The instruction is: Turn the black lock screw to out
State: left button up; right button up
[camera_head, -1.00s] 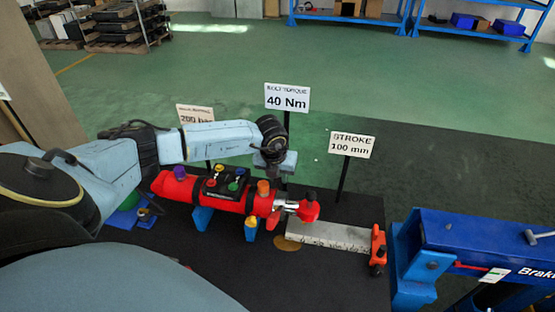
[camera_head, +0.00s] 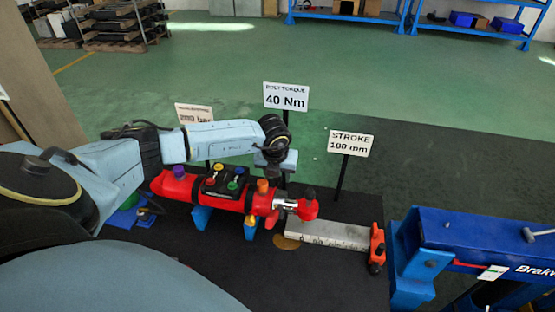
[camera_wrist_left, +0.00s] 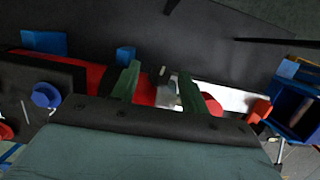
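A red cylinder (camera_head: 225,194) lies on blue supports, with coloured caps on a black block. A silver rod comes out of its right end and carries a red end piece (camera_head: 298,211) with a dark knob (camera_head: 310,193) on top. A second black knob (camera_head: 376,268) is on the orange slider (camera_head: 376,240) of the steel ruler. I cannot tell which knob is the lock screw. My left gripper (camera_head: 274,168) hangs above the cylinder's right end. Its two green fingers show apart in the left wrist view (camera_wrist_left: 160,88), over the rod area. My right gripper is not in view.
The steel ruler (camera_head: 335,234) lies right of the rod on the dark mat. A blue crane frame (camera_head: 460,235) stands at the right. Signs on thin posts, 40 Nm (camera_head: 286,96) and 100 mm (camera_head: 351,144), stand behind.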

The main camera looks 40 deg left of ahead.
pick_arm(q)
jog(key=shift+r, duration=0.1)
jog(key=b+v, duration=0.1)
jog(key=v, duration=1.2)
